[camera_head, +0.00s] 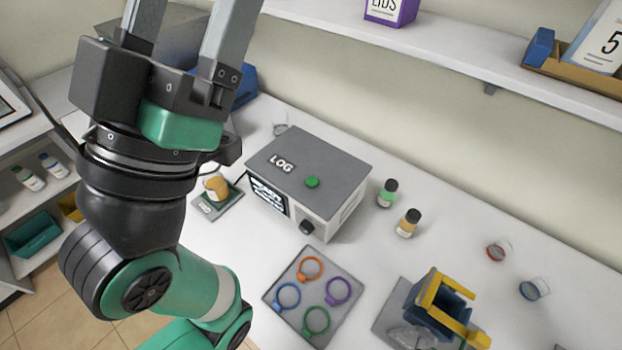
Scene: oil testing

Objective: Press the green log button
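The green log button (312,182) sits on the grey top of a box-shaped device (335,160) marked LOG. The button is round, and no gripper touches it. My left gripper (186,35) is at the upper left, well to the left of the button and apart from it. Its two grey fingers are spread, and their tips run out of the top of the picture. I see nothing between them. My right gripper is not in view.
Beside the device are an amber cup on a small scale (228,207), two capped bottles (408,224), a ring mat (283,331) and a blue-and-yellow stand (440,305). Two small glass cups (534,289) lie right. A shelf (470,50) runs above the bench.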

